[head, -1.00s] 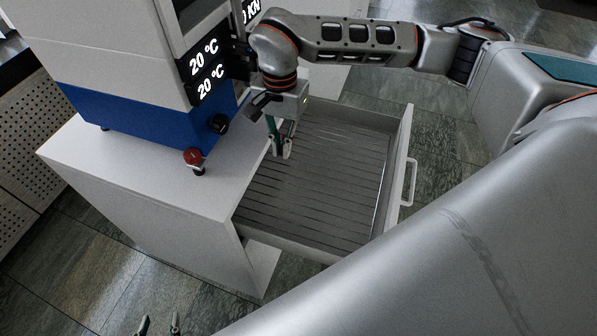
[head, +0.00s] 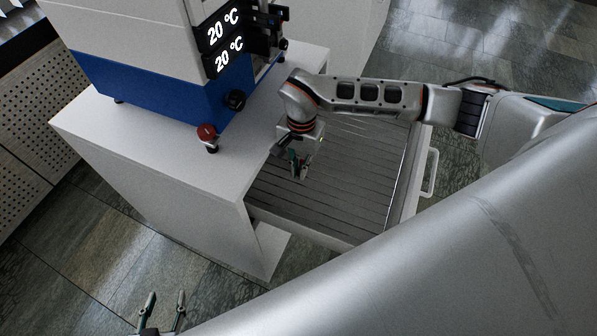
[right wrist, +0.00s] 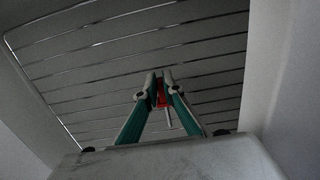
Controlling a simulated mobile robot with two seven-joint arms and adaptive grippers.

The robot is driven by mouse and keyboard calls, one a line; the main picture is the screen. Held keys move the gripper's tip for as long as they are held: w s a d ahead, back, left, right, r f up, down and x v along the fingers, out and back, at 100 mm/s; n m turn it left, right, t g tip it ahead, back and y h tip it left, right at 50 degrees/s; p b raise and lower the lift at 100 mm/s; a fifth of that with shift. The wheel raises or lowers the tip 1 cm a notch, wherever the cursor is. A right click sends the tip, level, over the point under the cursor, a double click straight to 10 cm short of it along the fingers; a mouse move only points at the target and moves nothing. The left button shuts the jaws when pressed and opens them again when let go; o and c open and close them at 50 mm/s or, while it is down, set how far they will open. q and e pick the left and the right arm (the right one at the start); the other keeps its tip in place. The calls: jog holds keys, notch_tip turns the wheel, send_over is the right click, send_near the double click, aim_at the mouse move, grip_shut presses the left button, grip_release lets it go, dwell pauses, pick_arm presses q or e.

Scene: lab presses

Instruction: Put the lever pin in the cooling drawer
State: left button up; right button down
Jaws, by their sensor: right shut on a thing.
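The lever pin (right wrist: 162,98) shows in the right wrist view as a small red piece with a thin pale rod. It sits between the green fingertips of my right gripper (right wrist: 160,82), which is shut on it. In the head view my right gripper (head: 300,174) points down inside the open cooling drawer (head: 330,213), near its press side; the pin is too small to make out there. The drawer has a grey slatted floor, which also fills the right wrist view (right wrist: 110,62). My left gripper (head: 163,303) is open and empty, low over the tiled floor at bottom left.
A blue and white press (head: 160,85) with a 20 °C display (head: 224,40) stands on the white cabinet (head: 185,185). A red-topped knob (head: 208,136) and a black knob (head: 236,100) are at its front. The drawer's slatted floor is otherwise clear.

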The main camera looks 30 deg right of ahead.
pick_arm(q)
jog(key=shift+a+f, duration=0.1)
jog(key=shift+f, duration=0.15)
pick_arm(e)
jog(key=shift+f, duration=0.8)
pick_arm(q)
jog(key=shift+s, duration=0.1)
pick_arm(e)
jog(key=shift+f, duration=0.2)
jog(key=c, duration=2.2)
grip_release()
jog(key=shift+r, duration=0.1)
jog(key=r, duration=0.3)
jog(key=r+p, duration=0.1)
jog(key=r, duration=0.6)
jog(key=shift+w+d+r+p, duration=0.25)
jog(key=shift+d+r+p, duration=0.05)
jog(key=shift+r, duration=0.1)
pick_arm(q)
jog(key=shift+s+d+r, duration=0.25)
jog(key=shift+d+r, duration=0.05)
jog(key=shift+r, duration=0.2)
pick_arm(e)
jog(key=shift+r, duration=0.7)
pick_arm(q)
jog(key=shift+w+a+r, duration=0.1)
jog(key=shift+w+r, duration=0.05)
jog(key=shift+w, duration=0.15)
